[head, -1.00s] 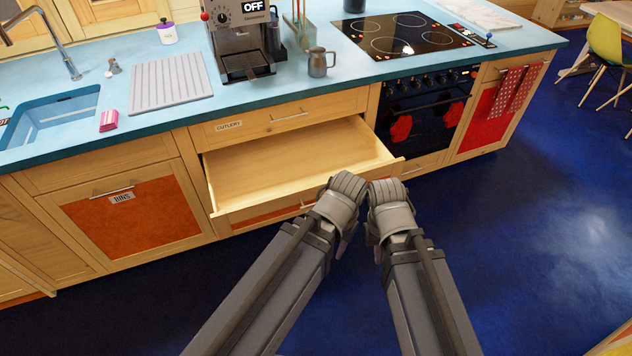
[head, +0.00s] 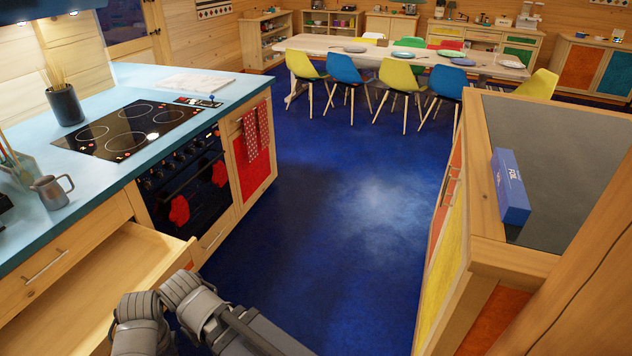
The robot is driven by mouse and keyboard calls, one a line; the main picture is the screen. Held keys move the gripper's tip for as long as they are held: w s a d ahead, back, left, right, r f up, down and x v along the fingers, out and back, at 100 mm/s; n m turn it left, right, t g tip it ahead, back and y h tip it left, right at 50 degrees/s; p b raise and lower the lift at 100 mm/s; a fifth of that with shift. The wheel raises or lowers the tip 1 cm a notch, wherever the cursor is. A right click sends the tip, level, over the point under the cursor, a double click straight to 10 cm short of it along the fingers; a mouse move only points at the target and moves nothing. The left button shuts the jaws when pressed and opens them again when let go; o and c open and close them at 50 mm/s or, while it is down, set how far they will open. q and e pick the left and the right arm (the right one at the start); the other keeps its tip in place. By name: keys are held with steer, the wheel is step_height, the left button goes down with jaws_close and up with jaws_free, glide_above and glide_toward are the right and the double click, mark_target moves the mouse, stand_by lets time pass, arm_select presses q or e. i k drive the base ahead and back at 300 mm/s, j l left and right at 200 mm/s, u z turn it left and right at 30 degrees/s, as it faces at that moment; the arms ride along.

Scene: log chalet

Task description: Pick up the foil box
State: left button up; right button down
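The foil box (head: 511,187) is a long blue carton with white lettering. It lies at the near left edge of the dark top of a wooden cabinet at the right of the head view. My two grippers are at the lower left, far from the box, beside the open drawer. My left gripper (head: 140,308) and my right gripper (head: 180,290) are close together. Their fingertips are hidden from this angle, so I cannot tell if they are open or shut.
An open drawer (head: 110,275) juts out at the left below the blue worktop (head: 95,165) with its hob (head: 125,130). The cabinet's dark top (head: 575,160) is mostly clear. Blue floor (head: 350,220) lies free between them. A dining table (head: 400,58) with chairs stands behind.

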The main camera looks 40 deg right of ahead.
mark_target(515, 207)
steer(key=z, duration=2.4)
steer(key=i+j, duration=0.1)
steer(key=j, duration=0.95)
steer(key=i+j, duration=0.15)
steer(key=j, duration=0.4)
steer(key=j+z, duration=0.5)
steer(key=l+z, duration=0.1)
steer(key=z, duration=1.1)
